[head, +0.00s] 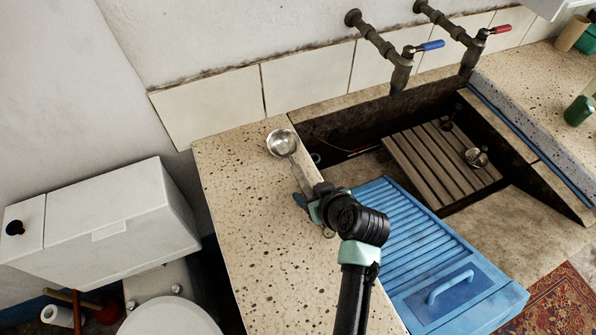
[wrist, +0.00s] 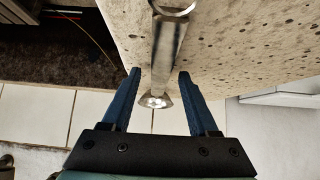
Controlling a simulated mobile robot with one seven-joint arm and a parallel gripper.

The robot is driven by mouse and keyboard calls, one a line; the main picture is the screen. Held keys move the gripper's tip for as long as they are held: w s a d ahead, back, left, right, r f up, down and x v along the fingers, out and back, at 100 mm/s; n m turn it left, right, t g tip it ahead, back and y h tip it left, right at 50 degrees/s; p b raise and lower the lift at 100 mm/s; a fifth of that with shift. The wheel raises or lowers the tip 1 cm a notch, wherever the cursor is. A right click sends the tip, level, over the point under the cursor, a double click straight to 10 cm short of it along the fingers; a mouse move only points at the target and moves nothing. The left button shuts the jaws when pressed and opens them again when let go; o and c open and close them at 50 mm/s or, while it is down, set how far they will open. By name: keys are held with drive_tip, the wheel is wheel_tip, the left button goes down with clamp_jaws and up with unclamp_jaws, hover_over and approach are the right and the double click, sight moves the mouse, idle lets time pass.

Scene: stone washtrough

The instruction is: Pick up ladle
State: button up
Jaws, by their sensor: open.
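The shiny metal ladle (head: 281,143) is on the speckled stone counter left of the trough. Its round bowl shows toward the wall and its handle reaches back to my gripper (head: 307,199). In the wrist view, a metal length of the ladle (wrist: 168,50) runs down from the top edge to a flared, shiny end between the blue fingers of my gripper (wrist: 158,77). The fingers are open, one on each side of it, with gaps showing. The part of the ladle near the gripper is partly hidden in the head view.
A blue ribbed washboard (head: 405,240) lies right of my arm. The trough holds a slatted wooden board (head: 440,165) with a small metal cup (head: 477,157) on it. Two taps (head: 400,70) stick out above. A white cistern (head: 115,225) stands left of the counter (head: 240,210).

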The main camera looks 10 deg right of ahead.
drive_tip(key=shift+c, duration=0.3)
clamp_jaws()
drive_tip(key=shift+r, duration=0.15)
